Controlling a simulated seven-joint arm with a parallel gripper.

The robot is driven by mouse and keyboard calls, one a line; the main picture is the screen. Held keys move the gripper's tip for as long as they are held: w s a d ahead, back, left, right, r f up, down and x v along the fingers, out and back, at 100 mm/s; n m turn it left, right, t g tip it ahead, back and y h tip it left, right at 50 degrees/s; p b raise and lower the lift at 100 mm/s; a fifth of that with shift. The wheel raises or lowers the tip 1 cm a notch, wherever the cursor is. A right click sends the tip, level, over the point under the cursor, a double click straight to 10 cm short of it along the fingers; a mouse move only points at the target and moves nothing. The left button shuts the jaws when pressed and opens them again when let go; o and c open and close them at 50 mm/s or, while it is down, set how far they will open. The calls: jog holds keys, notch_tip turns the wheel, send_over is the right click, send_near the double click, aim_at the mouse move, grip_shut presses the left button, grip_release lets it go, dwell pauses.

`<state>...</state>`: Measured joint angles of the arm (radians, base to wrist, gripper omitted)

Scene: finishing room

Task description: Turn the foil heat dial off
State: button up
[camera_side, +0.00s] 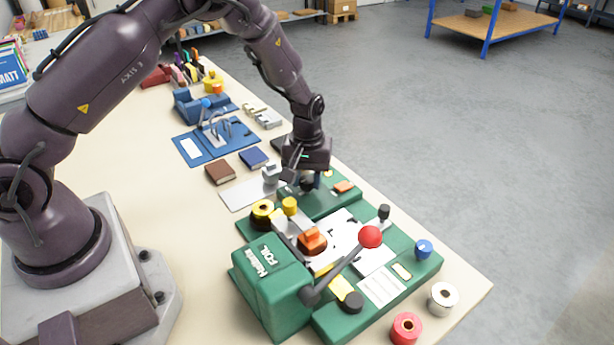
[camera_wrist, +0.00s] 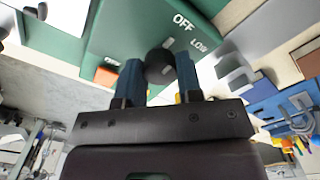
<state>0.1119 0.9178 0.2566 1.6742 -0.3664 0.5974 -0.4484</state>
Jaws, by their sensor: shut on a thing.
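The foil heat dial (camera_wrist: 159,66) is a round black knob on a green control box (camera_wrist: 125,30), with a light pointer mark on it. In the side view my gripper (camera_side: 309,180) reaches down to the green control box (camera_side: 325,203) behind the press, and the dial is mostly hidden there.
The green foil press (camera_side: 270,290) stands in front, its red-knobbed lever (camera_side: 370,237) rising toward the right. An orange switch (camera_side: 345,187) is on the control box close to my gripper. Foil rolls (camera_side: 407,328) stand at the table's front edge. Books (camera_side: 220,172) lie behind.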

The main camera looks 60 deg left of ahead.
aim_at(307, 180)
jog(key=o, duration=0.9)
jog(key=shift+r, duration=0.15)
notch_tip(307, 180, up, 13)
jog(key=shift+f, duration=0.1)
